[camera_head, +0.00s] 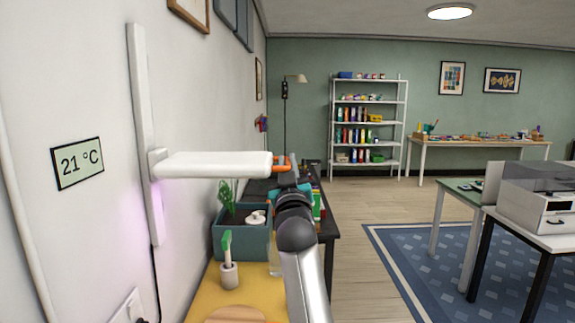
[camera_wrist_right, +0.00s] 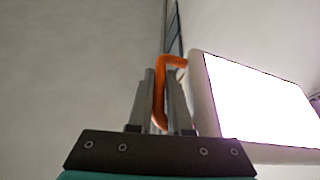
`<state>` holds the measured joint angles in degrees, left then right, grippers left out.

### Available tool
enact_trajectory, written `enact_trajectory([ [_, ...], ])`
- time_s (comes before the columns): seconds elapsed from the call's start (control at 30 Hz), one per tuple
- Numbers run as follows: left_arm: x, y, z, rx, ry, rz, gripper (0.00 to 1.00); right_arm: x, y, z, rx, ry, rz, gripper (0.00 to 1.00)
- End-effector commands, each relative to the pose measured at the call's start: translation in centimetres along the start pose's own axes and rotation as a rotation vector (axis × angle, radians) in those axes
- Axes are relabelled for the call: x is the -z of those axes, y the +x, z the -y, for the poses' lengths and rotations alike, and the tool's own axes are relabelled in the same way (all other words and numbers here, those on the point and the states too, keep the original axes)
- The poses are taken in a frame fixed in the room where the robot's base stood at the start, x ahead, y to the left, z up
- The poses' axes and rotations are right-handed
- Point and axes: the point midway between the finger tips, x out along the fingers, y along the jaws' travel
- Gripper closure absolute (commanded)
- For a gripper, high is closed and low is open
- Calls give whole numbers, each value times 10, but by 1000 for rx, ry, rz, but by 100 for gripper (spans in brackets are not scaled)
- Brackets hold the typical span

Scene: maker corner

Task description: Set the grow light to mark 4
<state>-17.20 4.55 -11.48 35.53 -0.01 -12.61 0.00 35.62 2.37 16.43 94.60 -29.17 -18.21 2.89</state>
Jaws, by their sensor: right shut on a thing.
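The grow light (camera_head: 215,165) is a long white bar standing out from a white upright rail (camera_head: 141,100) on the left wall. An orange handle (camera_head: 281,161) sits at its free right end. My right gripper (camera_head: 293,175) is at that end, its arm coming up from below. In the right wrist view the two fingers (camera_wrist_right: 161,100) are shut on the orange handle (camera_wrist_right: 173,62), and the light's glowing white panel (camera_wrist_right: 255,98) is at right. I cannot make out any marks on the rail. My left gripper is not in view.
Below the light, a teal planter box (camera_head: 228,240) with a plant stands on a yellow surface (camera_head: 200,300), beside a small pot (camera_head: 229,276) holding a green-topped tool. A dark table is behind. A cord hangs below the rail.

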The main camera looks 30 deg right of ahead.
Motion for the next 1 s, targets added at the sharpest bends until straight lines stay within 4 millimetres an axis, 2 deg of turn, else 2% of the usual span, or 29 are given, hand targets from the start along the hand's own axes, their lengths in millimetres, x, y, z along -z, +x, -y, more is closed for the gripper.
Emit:
enact_trajectory([
  [0.03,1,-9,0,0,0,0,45,11,4,-3,-2,1,-3,100],
  [0.17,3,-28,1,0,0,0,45,32,13,-8,-2,2,-6,100],
  [0.7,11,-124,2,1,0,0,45,143,58,-34,-2,0,-10,100],
  [1.0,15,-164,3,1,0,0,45,192,77,-45,-2,1,-11,100],
])
